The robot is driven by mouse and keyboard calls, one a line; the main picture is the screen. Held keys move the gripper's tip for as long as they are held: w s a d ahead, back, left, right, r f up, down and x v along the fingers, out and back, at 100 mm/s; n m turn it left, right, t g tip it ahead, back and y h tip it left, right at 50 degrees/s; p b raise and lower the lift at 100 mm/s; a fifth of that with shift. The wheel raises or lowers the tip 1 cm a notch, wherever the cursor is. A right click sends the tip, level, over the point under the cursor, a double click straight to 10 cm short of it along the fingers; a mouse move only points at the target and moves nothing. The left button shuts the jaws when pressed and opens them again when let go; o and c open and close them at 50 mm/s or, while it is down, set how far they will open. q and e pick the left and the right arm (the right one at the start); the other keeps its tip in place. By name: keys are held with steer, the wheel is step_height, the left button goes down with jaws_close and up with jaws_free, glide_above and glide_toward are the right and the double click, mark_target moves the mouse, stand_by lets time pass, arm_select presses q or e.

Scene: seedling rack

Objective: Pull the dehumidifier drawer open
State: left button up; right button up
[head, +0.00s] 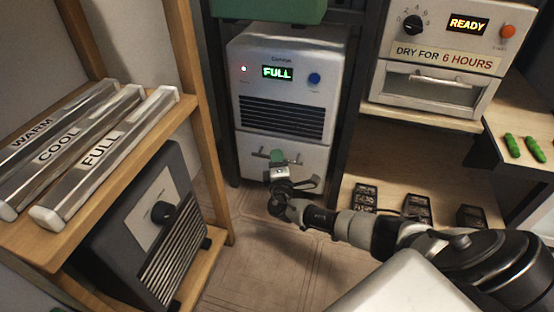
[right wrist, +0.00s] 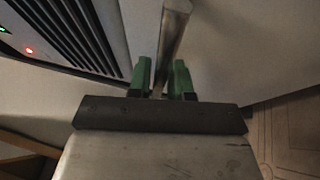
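The white dehumidifier (head: 280,90) stands on the floor between dark posts, its display reading FULL. Its lower front is the drawer (head: 312,166), which looks flush with the body. A metal bar handle (head: 261,155) crosses the drawer front. My right gripper (head: 277,158) is at this handle. In the right wrist view the green fingertips (right wrist: 162,78) lie close together on either side of the handle (right wrist: 173,35), with the bar between them. They look shut on it, though the contact is partly hidden. My left gripper is not in view.
A wooden rack (head: 187,105) at left holds bars marked WARM, COOL and FULL above a dark heater-like box (head: 150,225). At right, an oven-like unit (head: 430,88) reads READY, above a shelf with small black trays (head: 416,206). Floor (head: 245,265) before the drawer is clear apart from my arm.

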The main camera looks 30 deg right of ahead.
jaws_close()
steer(key=s+a+p, duration=0.3)
steer(key=s+a, duration=0.7)
steer(key=a, duration=0.2)
steer(key=shift+s, duration=0.2)
steer(key=shift+a, duration=0.1)
steer(key=shift+o, duration=1.9)
jaws_free()
